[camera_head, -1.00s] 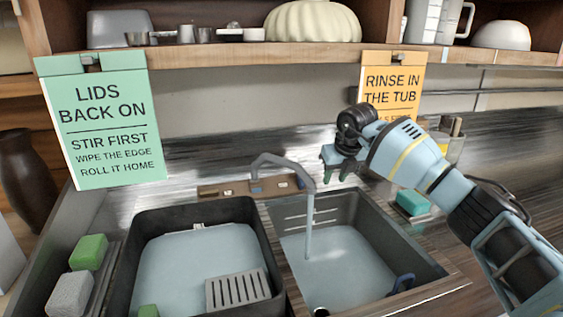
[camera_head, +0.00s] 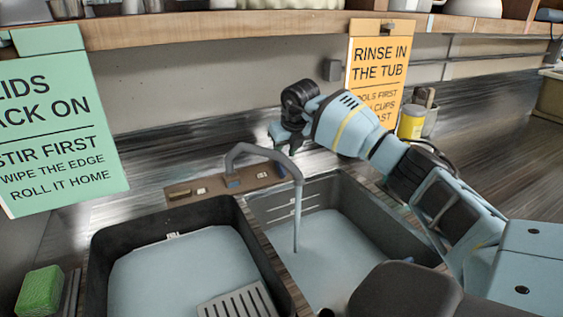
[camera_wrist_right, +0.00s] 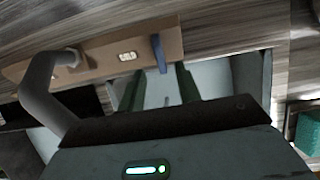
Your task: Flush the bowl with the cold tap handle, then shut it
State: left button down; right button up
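The tap spout (camera_head: 262,152) arches from a wooden block (camera_head: 182,193) behind the basins. A thin stream (camera_head: 297,225) falls from it into the right basin, the bowl (camera_head: 325,240), which shows pale blue water or lining. The blue cold tap handle (camera_wrist_right: 158,53) stands at the block's right end in the right wrist view. My right gripper (camera_head: 285,142) is above that end in the head view. In the wrist view its two fingers (camera_wrist_right: 158,85) are apart, with the handle just beyond and between their tips; I see no contact. My left gripper is not in view.
A left basin (camera_head: 180,265) with a slotted grey plate (camera_head: 243,302) sits beside the bowl. A green sponge (camera_head: 40,290) lies at the far left. Signs hang from the shelf (camera_head: 215,27) above. A yellow can (camera_head: 411,122) stands behind my right arm.

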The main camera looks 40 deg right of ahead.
aim_at(281, 168)
jog(key=shift+x, duration=2.5)
grip_shut()
